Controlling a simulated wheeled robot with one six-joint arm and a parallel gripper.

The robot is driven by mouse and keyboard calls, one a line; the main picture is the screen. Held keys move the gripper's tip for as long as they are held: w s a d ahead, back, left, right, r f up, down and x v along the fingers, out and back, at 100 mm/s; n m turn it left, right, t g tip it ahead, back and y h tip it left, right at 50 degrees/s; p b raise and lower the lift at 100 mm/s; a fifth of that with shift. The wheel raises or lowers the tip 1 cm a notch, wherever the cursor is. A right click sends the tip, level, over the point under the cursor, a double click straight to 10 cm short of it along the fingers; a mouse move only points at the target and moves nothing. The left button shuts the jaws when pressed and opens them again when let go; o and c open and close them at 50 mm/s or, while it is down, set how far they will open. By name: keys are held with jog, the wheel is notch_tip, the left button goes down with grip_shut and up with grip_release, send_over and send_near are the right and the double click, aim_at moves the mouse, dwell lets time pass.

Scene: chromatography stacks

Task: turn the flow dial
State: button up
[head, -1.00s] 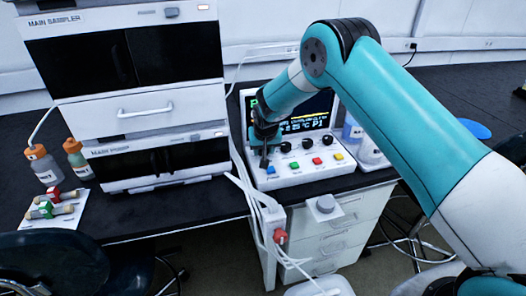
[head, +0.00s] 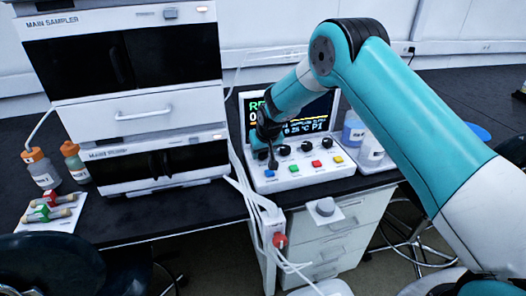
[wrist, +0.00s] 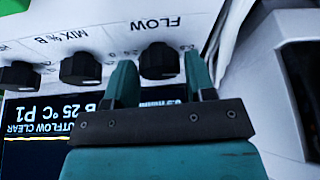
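The flow dial (wrist: 158,62) is a black ridged knob under the label FLOW, which reads upside down in the wrist view. My gripper (wrist: 160,66) is open, with one teal finger on each side of the dial. A gap shows between the left finger and the dial; the right finger is closer, and I cannot tell whether it touches. In the head view my gripper (head: 271,160) points down at the left end of the control panel (head: 300,176) and hides the flow dial there.
More black dials stand to the right on the panel, including the MIX % B dial (wrist: 80,68). Coloured buttons, such as the blue button (head: 270,174), line the panel front. The sampler stack (head: 140,110) stands close on the left. Bottles (head: 370,148) stand to the right.

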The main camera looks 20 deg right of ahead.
jog(key=shift+o, duration=1.1)
jog(key=b+v, duration=0.1)
jog(key=v, duration=1.6)
jog(key=shift+r, duration=0.25)
